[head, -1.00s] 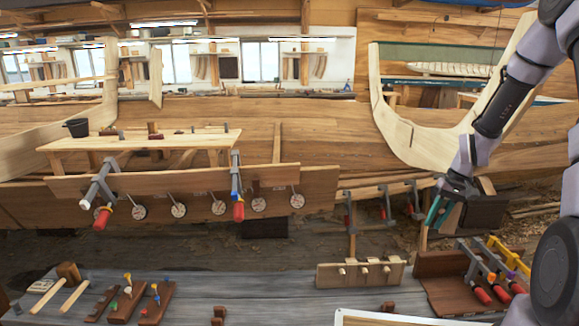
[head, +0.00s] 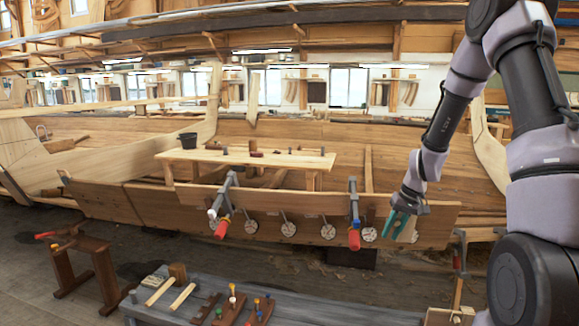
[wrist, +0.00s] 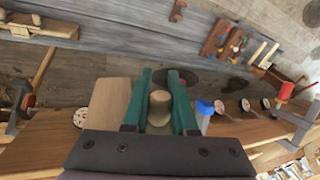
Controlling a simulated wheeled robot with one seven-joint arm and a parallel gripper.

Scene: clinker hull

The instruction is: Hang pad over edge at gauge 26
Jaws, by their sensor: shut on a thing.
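My gripper (head: 399,226) is in front of the right end of the gauge plank (head: 440,222), with its green fingers pointing down. It is shut on the pad, whose tan knob (wrist: 160,105) shows between the fingers in the wrist view. A pale wooden piece (head: 408,228) shows beside the fingers; whether it is part of the pad is unclear. Round white gauges (head: 328,231) hang along the plank face, one (head: 369,234) just left of the gripper. The gauge numbers are too small to read. Whether the pad touches the plank cannot be told.
A red-handled clamp (head: 354,215) grips the plank left of my gripper; another clamp (head: 224,205) is further left. A work board (head: 245,158) with small items and a black bucket (head: 188,140) stands behind. A grey bench (head: 290,300) with mallets and tools is in front.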

